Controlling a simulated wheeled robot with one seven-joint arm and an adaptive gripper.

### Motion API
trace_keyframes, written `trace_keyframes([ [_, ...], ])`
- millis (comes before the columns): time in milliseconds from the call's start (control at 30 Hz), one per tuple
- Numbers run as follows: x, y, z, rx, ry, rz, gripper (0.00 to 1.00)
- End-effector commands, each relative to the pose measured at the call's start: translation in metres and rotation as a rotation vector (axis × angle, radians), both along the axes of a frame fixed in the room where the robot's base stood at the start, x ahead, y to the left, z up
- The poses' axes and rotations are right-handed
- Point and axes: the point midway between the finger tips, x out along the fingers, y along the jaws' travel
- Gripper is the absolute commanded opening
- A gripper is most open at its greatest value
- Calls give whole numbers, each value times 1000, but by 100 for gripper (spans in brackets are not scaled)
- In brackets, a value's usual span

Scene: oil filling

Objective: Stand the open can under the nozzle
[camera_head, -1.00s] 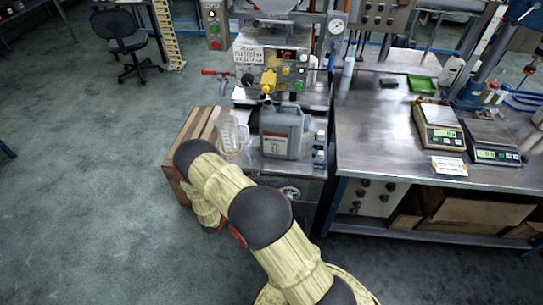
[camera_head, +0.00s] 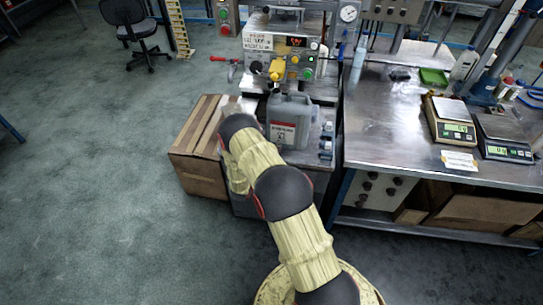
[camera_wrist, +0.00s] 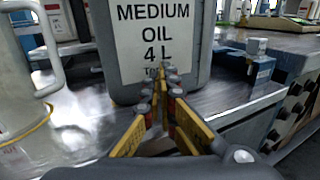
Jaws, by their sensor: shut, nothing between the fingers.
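The can is a grey jerrycan (camera_head: 285,134) standing upright on the metal bench of the filling machine in the head view. Its white label (camera_wrist: 155,38) reads MEDIUM OIL 4 L in the wrist view, where its top is cut off. A yellow part (camera_head: 277,70), possibly the nozzle, sits on the machine behind and above the can. Whether the can is open or directly under a nozzle cannot be told. My gripper (camera_wrist: 168,78) is shut and empty, its fingertips in front of the can's lower label; contact is unclear. In the head view my arm hides it.
A wooden crate (camera_head: 195,160) is left of the bench. A steel table (camera_head: 390,130) with scales (camera_head: 450,125) is at right.

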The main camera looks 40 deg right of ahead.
Motion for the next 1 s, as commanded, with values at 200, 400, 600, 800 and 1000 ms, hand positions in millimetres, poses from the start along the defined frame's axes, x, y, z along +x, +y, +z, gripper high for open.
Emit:
trace_keyframes([
  [200, 3, -11, -1, 1, 0, -1, 0],
  [400, 3, -11, 0, 1, 0, 0, 0],
  [600, 5, -17, -1, 1, -2, -1, 0],
  [800, 9, -30, -1, 1, 1, -1, 0],
  [1000, 9, -30, 0, 0, 0, -1, 0],
])
